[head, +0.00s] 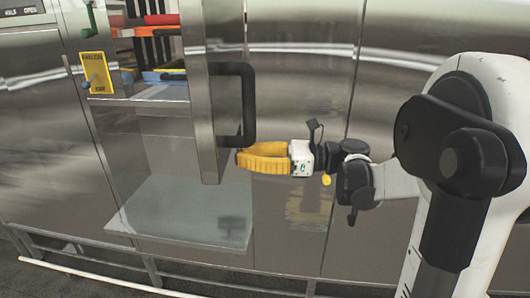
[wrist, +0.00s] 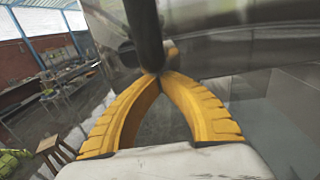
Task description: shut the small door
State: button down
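The small door (head: 212,120) stands open in the head view, swung out from the steel cabinet and seen nearly edge-on. Its black bar handle (head: 249,100) is on the right-hand face. My gripper (head: 238,157), with yellow ribbed fingers, is at the handle's lower end, coming from the right. In the wrist view the fingers (wrist: 163,73) come together at their tips, with the dark handle bar (wrist: 147,35) right at the tips. The fingers look shut, with no bar seen between them. Whether the tips touch the handle is unclear.
Behind the door, the cabinet opening shows shelves with red, blue and orange items (head: 165,75). A yellow switch plate (head: 96,72) is at the left. A flat steel ledge (head: 180,212) juts out below the door. Smooth steel panels (head: 300,95) lie to the right.

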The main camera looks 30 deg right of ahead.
jog(key=shift+x, duration=0.95)
jog(key=shift+a, duration=0.15)
